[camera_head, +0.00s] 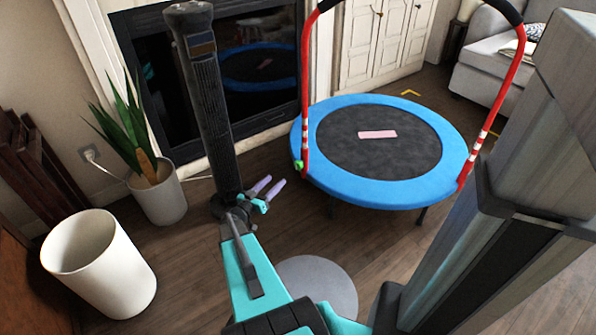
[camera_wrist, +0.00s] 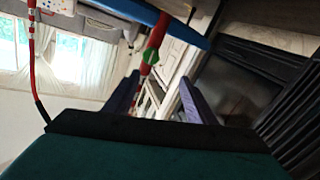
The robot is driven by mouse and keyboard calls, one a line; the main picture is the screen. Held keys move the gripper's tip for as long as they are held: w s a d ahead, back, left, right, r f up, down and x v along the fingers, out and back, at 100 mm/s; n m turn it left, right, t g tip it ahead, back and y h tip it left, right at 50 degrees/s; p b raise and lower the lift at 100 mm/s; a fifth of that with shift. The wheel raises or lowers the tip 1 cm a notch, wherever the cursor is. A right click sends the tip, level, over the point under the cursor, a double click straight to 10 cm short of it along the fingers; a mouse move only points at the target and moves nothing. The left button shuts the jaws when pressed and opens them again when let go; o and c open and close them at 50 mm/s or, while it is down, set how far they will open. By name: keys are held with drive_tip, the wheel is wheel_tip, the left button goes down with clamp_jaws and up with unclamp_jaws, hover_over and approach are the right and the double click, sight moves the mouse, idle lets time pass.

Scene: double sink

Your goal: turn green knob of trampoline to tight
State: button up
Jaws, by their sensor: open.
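The trampoline (camera_head: 340,185) has a blue padded rim, a black mat and a red handlebar (camera_head: 305,85). Its green knob (camera_head: 299,165) sits low on the left red post, at the rim's left edge. In the wrist view the green knob (camera_wrist: 153,57) is on the red post, ahead of the fingers and between them in the picture. My gripper (camera_head: 268,187) has purple fingers and is open and empty, left of the knob and apart from it. It also shows in the wrist view (camera_wrist: 157,92).
A pink strip (camera_head: 377,134) lies on the mat. A fireplace (camera_head: 255,65) stands behind. A potted plant (camera_head: 157,190) and a white bin (camera_head: 98,262) are at left. A sofa (camera_head: 487,65) is at back right. Wood floor between my gripper and the trampoline is clear.

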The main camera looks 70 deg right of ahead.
sight(297, 166)
drive_tip(key=shift+s+d+m+g, duration=0.25)
drive_tip(key=shift+s+g, duration=0.35)
drive_tip(key=shift+s, duration=0.3)
drive_tip(key=b+x, duration=0.2)
drive_tip(key=x, duration=0.4)
drive_tip(key=b+x, duration=0.2)
drive_tip(key=x, duration=0.4)
drive_tip(key=shift+d+f, duration=0.1)
drive_tip(key=shift+f, duration=0.15)
drive_tip(key=shift+x, duration=0.8)
drive_tip(key=shift+r, duration=0.1)
drive_tip(key=c, duration=1)
